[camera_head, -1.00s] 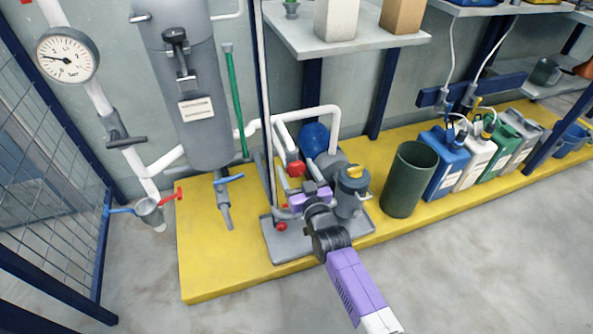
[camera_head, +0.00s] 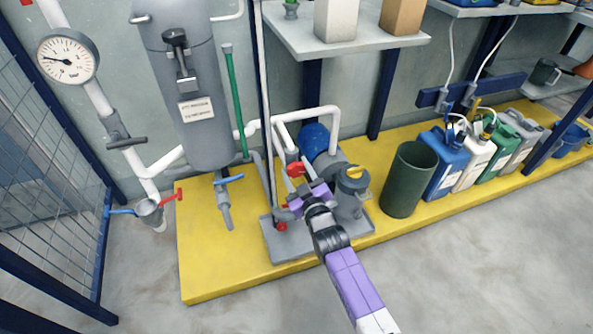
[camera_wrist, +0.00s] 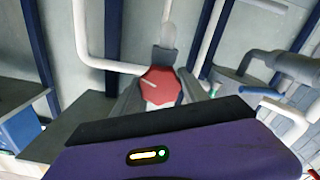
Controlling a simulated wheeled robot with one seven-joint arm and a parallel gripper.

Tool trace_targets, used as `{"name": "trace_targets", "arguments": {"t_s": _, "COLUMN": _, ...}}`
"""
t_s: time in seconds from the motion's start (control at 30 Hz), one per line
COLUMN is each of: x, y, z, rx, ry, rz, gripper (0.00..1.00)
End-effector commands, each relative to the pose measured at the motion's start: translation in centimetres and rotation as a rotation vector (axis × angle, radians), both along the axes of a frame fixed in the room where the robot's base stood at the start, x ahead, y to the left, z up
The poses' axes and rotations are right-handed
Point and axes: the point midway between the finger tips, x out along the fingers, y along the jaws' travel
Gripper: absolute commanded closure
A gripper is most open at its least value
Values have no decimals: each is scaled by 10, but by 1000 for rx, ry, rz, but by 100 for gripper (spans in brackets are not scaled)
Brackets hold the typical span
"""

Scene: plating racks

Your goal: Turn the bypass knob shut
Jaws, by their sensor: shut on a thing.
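The red bypass knob (camera_head: 295,170) sits on the pipework of the pump unit, on the yellow platform. In the wrist view the knob (camera_wrist: 160,88) is a red, many-sided cap with a pale line slanting across it. My gripper (camera_head: 299,175) reaches it from the front. In the wrist view, one grey finger of my gripper (camera_wrist: 160,94) lies on each side of the knob, and the jaws are shut on it. The pipe behind the knob is partly hidden by it.
A second red knob (camera_head: 282,227) is low on the grey pump base (camera_head: 292,248). A grey canister with a yellow top (camera_head: 352,180) stands close to the right of my gripper. A dark green bin (camera_head: 410,180) stands further right. The front floor is clear.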

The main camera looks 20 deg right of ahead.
Motion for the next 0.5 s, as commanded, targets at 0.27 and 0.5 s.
{"name": "trace_targets", "arguments": {"t_s": 0.27, "x": 0, "y": 0, "z": 0, "rx": 2, "ry": 1, "rz": 0, "gripper": 27}}
{"name": "trace_targets", "arguments": {"t_s": 0.5, "x": -1, "y": 0, "z": 0, "rx": 3, "ry": 0, "rz": 0, "gripper": 27}}
